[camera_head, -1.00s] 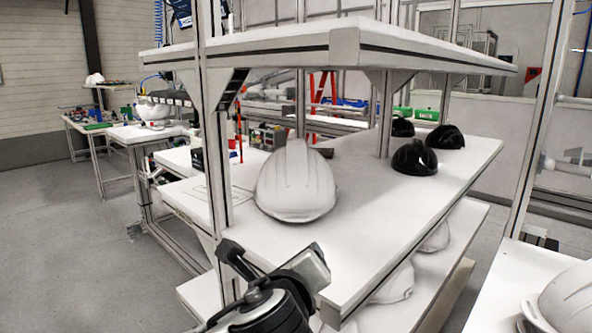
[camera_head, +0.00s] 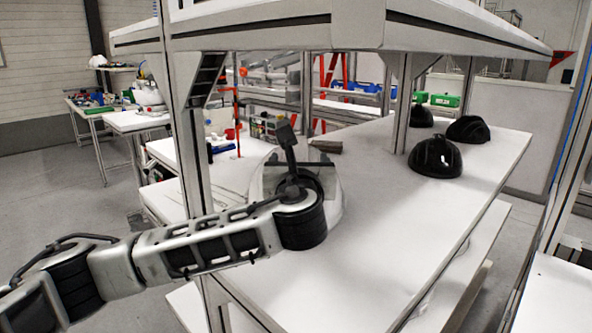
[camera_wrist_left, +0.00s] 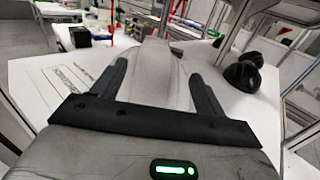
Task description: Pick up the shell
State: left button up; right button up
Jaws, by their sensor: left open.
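A white helmet shell (camera_head: 334,188) sits on the white middle shelf, mostly hidden behind my left wrist in the head view. In the left wrist view the shell (camera_wrist_left: 160,72) lies straight ahead, with its ridged top between the two dark fingers. My left gripper (camera_wrist_left: 162,78) is open, one finger on each side of the shell. I cannot tell whether the fingers touch it. My right gripper is in neither view.
Several black shells (camera_head: 435,158) stand farther right on the same shelf (camera_head: 400,225). An upper shelf (camera_head: 330,28) hangs above, and a metal post (camera_head: 187,130) rises just left of the shell. The shelf's middle is clear.

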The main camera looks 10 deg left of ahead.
aim_at(295, 147)
pick_arm(q)
jog(key=x, duration=0.4)
jog(key=p+x, duration=0.1)
jog(key=x, duration=0.2)
jog(key=shift+a+r, duration=0.15)
jog(key=shift+a, duration=0.15)
jog(key=shift+w+a, duration=0.1)
jog(key=shift+w, duration=0.45)
grip_shut()
